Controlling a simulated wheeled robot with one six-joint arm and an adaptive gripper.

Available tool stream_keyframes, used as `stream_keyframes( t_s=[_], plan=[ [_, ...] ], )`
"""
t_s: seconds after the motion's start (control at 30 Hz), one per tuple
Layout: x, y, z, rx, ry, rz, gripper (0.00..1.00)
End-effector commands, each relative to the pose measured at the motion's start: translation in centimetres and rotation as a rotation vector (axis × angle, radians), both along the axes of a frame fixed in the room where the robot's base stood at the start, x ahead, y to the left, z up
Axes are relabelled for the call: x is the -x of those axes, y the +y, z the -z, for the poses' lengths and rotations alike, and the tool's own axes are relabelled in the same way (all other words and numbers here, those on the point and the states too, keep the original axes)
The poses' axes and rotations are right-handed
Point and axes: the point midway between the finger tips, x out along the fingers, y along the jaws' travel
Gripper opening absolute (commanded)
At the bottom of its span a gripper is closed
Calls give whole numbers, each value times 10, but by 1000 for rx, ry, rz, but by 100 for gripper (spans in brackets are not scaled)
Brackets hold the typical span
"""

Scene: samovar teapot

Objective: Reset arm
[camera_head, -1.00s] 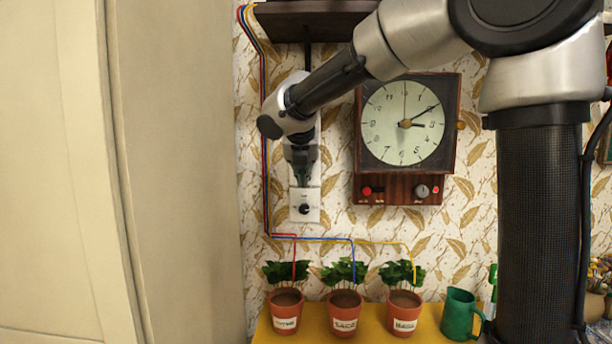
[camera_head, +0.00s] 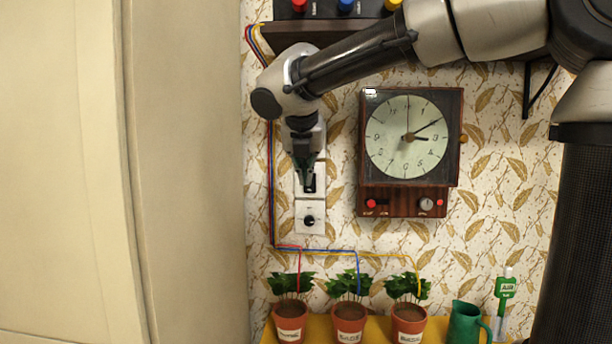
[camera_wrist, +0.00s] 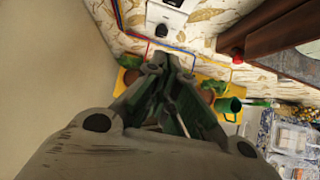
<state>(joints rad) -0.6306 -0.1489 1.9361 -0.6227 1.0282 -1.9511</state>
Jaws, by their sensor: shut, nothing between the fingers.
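My gripper (camera_head: 307,184) points downward in front of the wall switch plate in the head view. In the wrist view its fingers (camera_wrist: 172,66) come together at the tips, with nothing held between them. The switch plate (camera_head: 309,218) has a black round knob and sits just below the fingertips. It also shows at the top of the wrist view (camera_wrist: 166,14). The upper part of the switch panel is partly hidden by the gripper.
A wall clock box (camera_head: 411,140) hangs right of the gripper. A shelf (camera_head: 300,37) with colored knobs is above. Potted plants (camera_head: 350,322), a green jug (camera_head: 466,322) and a green tool (camera_head: 505,290) stand on a yellow surface below. A pale cabinet (camera_head: 190,180) fills the left.

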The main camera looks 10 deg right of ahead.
Motion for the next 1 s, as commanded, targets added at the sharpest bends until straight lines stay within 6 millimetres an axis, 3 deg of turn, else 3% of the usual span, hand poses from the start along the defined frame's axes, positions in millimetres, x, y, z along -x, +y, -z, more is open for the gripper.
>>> stream_keyframes(
  t_s=[0.3, 0.43, 0.5, 0.57, 0.67, 0.9, 1.0],
  plan=[
    [0, 0, 0, -35, -12, 48, 0],
    [3, 2, 7, -204, -43, 259, 0],
    [13, 3, 30, -340, -31, 454, 0],
    [30, 0, 52, -468, -16, 654, 0],
    [64, -24, 83, -680, -6, 1037, 0],
    [173, -112, 146, -1100, -56, 2032, 0],
    [216, -141, 165, -1222, -90, 2312, 0]
  ],
)
